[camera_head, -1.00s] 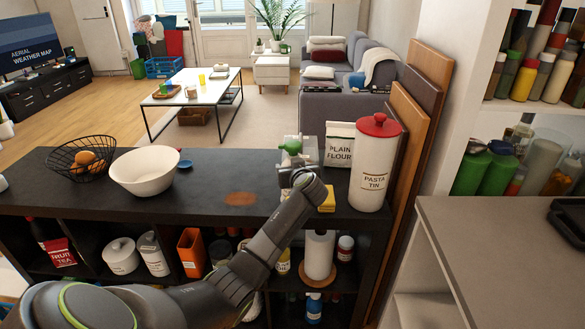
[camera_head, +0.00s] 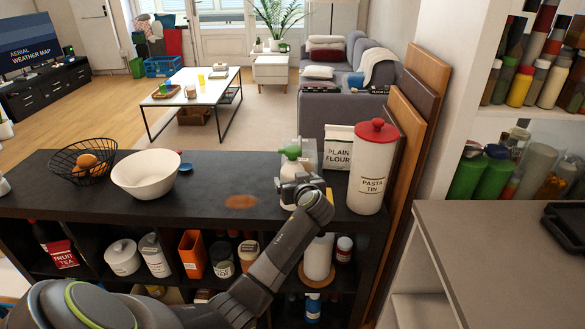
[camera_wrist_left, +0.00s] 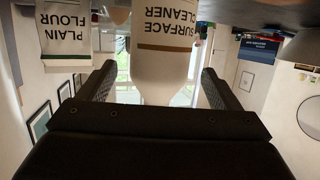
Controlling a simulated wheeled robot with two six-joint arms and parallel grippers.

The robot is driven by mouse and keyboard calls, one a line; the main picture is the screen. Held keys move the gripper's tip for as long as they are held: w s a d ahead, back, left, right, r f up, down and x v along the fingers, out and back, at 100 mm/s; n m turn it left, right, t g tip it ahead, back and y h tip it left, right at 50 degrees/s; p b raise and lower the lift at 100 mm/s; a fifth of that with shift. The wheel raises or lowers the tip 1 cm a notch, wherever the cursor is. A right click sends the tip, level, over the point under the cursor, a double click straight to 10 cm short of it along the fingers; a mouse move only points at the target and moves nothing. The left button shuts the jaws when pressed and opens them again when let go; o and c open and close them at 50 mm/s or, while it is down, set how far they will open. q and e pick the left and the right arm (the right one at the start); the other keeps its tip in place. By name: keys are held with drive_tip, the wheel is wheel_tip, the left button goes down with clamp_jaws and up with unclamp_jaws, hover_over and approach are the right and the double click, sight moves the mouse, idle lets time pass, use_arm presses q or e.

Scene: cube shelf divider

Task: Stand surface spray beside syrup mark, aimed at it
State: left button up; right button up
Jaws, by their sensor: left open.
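The surface spray (camera_head: 291,166), a white bottle with a green spray head, stands on the dark shelf top near its far edge. In the left wrist view the surface spray (camera_wrist_left: 165,62) appears upside down, its label reading SURFACE CLEANER. My left gripper (camera_head: 298,184) is at the near side of the bottle. Its two fingers are open, with the bottle showing between them and a gap on each side. The syrup mark (camera_head: 240,201) is a flat brown patch on the shelf top, left of the bottle. My right gripper is not in view.
A plain flour bag (camera_head: 338,150) and a pasta tin (camera_head: 372,170) stand close to the right of the bottle. A white bowl (camera_head: 146,176), blue lid (camera_head: 186,168) and wire fruit basket (camera_head: 80,164) are on the left. The shelf top around the mark is clear.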

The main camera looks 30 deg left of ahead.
use_arm(q)
drive_tip(key=s+d+p, duration=0.1)
drive_tip(key=s+d, duration=0.4)
drive_tip(key=shift+s+d, duration=0.25)
drive_tip(key=shift+d, duration=0.15)
drive_tip(key=s+d+f+m+g+h, duration=0.1)
drive_tip(key=s+f+m+h, duration=0.15)
drive_tip(key=f, duration=0.85)
drive_tip(key=s+f+m+g+h, duration=0.1)
drive_tip(key=s+f+m+h, duration=0.15)
drive_tip(key=f, duration=0.85)
drive_tip(key=s+d+f+m+g+h, duration=0.1)
drive_tip(key=s+f+m+g+h, duration=0.15)
drive_tip(key=s+f, duration=1.15)
drive_tip(key=s+f+g, duration=0.1)
drive_tip(key=s+f, duration=0.4)
drive_tip(key=s, duration=0.6)
drive_tip(key=s+f+g+h, duration=0.1)
drive_tip(key=s+f, duration=0.5)
drive_tip(key=s, duration=0.6)
drive_tip(key=s+d+f+m+g+h, duration=0.1)
drive_tip(key=s+f+g, duration=0.1)
drive_tip(key=s+f, duration=0.4)
drive_tip(key=s, duration=0.5)
drive_tip(key=shift+s, duration=0.15)
